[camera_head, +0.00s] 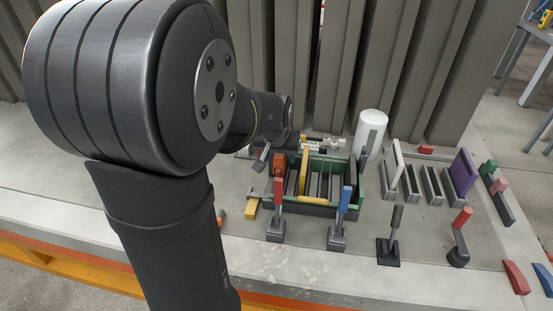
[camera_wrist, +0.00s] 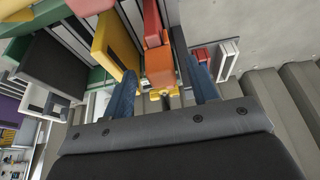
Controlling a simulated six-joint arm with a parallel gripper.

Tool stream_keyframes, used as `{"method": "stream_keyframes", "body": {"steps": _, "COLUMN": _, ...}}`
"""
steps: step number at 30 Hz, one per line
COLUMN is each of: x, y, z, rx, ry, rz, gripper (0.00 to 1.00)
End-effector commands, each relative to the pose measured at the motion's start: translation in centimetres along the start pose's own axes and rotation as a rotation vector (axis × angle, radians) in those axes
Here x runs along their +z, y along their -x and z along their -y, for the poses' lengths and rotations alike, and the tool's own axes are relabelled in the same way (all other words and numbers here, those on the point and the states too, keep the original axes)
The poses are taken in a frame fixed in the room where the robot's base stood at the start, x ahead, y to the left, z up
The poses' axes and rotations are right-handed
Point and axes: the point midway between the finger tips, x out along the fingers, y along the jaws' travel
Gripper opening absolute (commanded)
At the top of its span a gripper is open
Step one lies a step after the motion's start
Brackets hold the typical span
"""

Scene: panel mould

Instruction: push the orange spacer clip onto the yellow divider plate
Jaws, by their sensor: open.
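The yellow divider plate (camera_head: 304,172) stands upright in the green-sided mould (camera_head: 342,162), toward its left end. In the wrist view the plate (camera_wrist: 115,46) is left of my fingers. The orange spacer clip (camera_head: 279,164) shows at the mould's left end, left of the plate. In the wrist view the orange piece (camera_wrist: 160,68) appears in the gap between my blue fingertips. My gripper (camera_wrist: 163,72) is open; I cannot tell whether the fingers touch the clip. In the head view my arm hides most of the gripper.
Toggle levers with red (camera_head: 278,190) and blue (camera_head: 345,198) handles stand along the mould's front. A white cylinder (camera_head: 371,133) stands behind it. Slotted holders and a purple panel (camera_head: 463,171) are at right. Grey ribbed panels (camera_head: 335,60) close off the back.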

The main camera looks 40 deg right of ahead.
Motion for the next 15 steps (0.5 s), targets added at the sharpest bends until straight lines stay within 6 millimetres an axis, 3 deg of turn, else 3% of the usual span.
{"method": "stream_keyframes", "body": {"steps": 6, "x": -0.1, "y": -2.4, "z": 0.1, "rx": 0.001, "ry": -0.001, "rz": 0.001, "gripper": 0.54}}
{"method": "stream_keyframes", "body": {"steps": 15, "x": -0.1, "y": -2.6, "z": 0.1, "rx": 0.001, "ry": -0.001, "rz": -0.001, "gripper": 0.52}}
